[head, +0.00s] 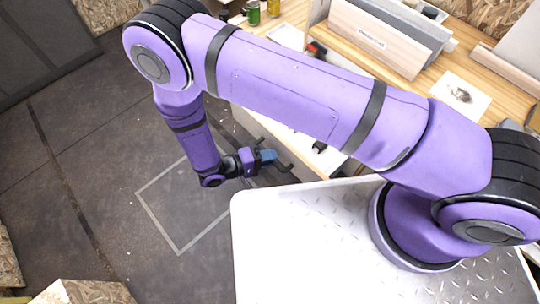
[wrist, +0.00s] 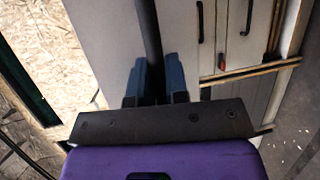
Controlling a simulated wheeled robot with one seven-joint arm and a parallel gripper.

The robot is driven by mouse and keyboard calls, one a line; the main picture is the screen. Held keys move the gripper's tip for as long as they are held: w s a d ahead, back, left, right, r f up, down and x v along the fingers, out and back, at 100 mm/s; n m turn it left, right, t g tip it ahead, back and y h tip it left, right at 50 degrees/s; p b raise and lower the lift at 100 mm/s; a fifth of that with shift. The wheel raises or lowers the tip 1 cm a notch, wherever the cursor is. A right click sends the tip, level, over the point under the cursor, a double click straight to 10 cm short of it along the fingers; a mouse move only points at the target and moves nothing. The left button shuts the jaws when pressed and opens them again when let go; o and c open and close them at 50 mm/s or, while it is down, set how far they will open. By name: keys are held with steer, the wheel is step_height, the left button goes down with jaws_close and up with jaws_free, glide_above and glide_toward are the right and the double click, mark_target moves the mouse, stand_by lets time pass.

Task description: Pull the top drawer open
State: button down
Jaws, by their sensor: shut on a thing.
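My gripper (head: 268,157) is low beside the cabinet under the workbench, in the middle of the head view. In the wrist view its two blue fingers (wrist: 157,80) are closed around a dark bar handle (wrist: 149,30). The handle is on a pale drawer front (wrist: 100,35), the leftmost front in that view. In the head view a pale, tray-like area with a dark item in it (head: 319,146) shows beneath my arm, beside the gripper. My arm hides part of it, so how far the drawer stands out is hard to tell.
Two more dark handles (wrist: 200,22) (wrist: 248,17) and a small red item (wrist: 221,59) show on neighbouring fronts. The wooden workbench (head: 455,65) holds a labelled holder (head: 372,42) and cans (head: 254,13). Dark floor (head: 90,150) left of the gripper is clear.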

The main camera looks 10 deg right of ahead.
steer(key=c, duration=1.4)
jaws_free()
steer(key=v, duration=1)
steer(key=shift+a, duration=0.4)
steer(key=shift+r, duration=0.1)
